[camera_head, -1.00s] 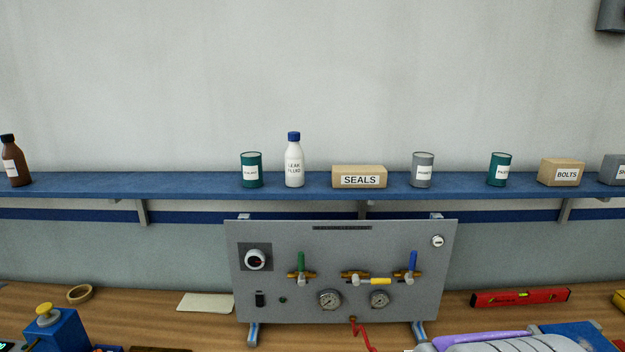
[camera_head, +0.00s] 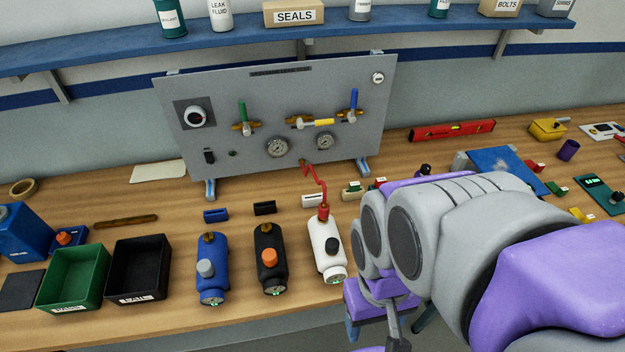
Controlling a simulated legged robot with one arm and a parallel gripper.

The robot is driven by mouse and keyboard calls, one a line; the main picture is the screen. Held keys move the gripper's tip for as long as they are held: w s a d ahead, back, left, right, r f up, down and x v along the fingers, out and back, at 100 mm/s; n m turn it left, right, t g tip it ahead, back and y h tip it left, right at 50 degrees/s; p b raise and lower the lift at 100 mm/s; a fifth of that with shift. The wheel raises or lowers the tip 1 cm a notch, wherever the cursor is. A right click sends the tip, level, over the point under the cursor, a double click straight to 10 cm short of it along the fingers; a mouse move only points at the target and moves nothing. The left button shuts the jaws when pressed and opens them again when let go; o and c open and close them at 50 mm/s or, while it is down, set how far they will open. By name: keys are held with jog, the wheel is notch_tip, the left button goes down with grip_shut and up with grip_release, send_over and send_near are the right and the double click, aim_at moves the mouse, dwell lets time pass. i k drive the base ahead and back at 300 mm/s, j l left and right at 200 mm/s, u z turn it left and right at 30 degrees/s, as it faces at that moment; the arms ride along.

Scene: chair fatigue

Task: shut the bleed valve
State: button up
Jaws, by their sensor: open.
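The grey upright panel (camera_head: 228,132) stands at the back of the bench and carries three lever valves. The green-handled valve (camera_head: 243,113) is at the left, with its lever upright. The yellow-handled valve (camera_head: 319,122) is in the middle, with its lever lying level. The blue-handled valve (camera_head: 353,101) is at the right, with its lever upright. I cannot read which one is the bleed valve. My gripper (camera_head: 384,308) is low in the picture, at the bench's front edge, well apart from the panel. It is open, but its fingertips are hard to make out.
Two gauges (camera_head: 277,147) sit below the valves. A red coiled hose (camera_head: 318,183) runs from the panel to a white bottle (camera_head: 326,245). My grey and purple arm covers the bench's front right. A shelf (camera_head: 230,43) overhangs behind.

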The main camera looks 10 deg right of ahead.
aim_at(318, 123)
jog(key=z, duration=1.65)
jog(key=k, duration=0.55)
jog(key=i+j, duration=0.15)
jog(key=j, duration=0.15)
jog(key=i+j, duration=0.1)
jog(key=j, duration=0.15)
